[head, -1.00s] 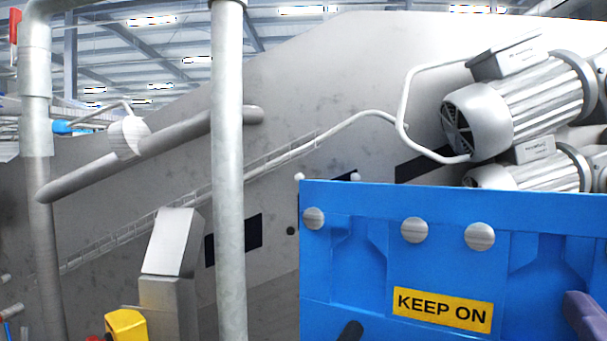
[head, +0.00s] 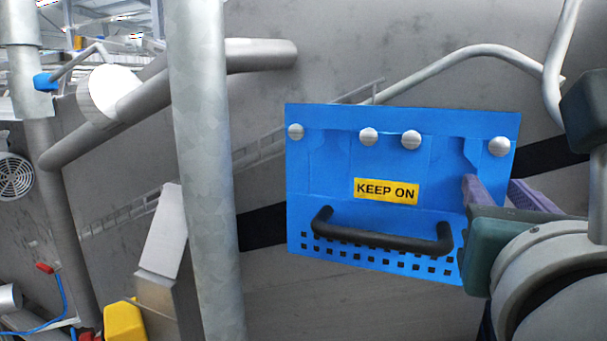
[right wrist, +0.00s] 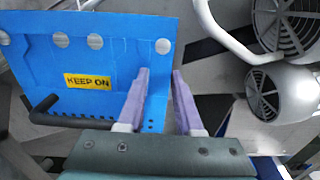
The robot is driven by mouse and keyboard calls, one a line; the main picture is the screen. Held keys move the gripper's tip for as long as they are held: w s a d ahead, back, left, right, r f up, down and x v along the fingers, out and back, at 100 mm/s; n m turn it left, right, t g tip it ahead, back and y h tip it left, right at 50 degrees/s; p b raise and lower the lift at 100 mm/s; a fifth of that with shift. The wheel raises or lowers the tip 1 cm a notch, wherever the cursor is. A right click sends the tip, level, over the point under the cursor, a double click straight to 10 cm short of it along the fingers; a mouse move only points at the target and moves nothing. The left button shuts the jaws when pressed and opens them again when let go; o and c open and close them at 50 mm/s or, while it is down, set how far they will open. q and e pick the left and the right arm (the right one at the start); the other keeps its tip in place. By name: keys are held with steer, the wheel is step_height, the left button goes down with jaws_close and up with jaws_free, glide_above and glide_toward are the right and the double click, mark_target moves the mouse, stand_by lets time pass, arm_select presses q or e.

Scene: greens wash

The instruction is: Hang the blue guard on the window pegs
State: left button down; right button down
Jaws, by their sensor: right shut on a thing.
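The blue guard (head: 335,215) is a flat panel with a yellow KEEP ON label, a black handle and rows of small square holes. Round silver discs lie along its upper part. In the head view it stands nearly upright in front of the grey machine wall, over a dark window strip (head: 262,228). My right gripper (head: 490,195) is shut on the guard's right edge; its purple fingers also show in the right wrist view (right wrist: 160,100). No separate window pegs show behind the guard, and I cannot tell whether it touches the wall. My left gripper is out of view.
A grey upright post (head: 205,170) stands left of the guard. A sloping pipe (head: 165,90) runs behind it. A bent metal box (head: 160,240) and a yellow part (head: 122,320) are lower left. Motors (right wrist: 280,90) stand to the right in the wrist view.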

steer(key=shift+x, duration=3.2)
steer(key=shift+p, duration=0.3)
steer(key=shift+x, duration=1.6)
steer(key=shift+f, duration=0.2)
steer(key=shift+f+b, duration=1.25)
steer(key=shift+b, duration=0.15)
steer(key=shift+f, duration=0.2)
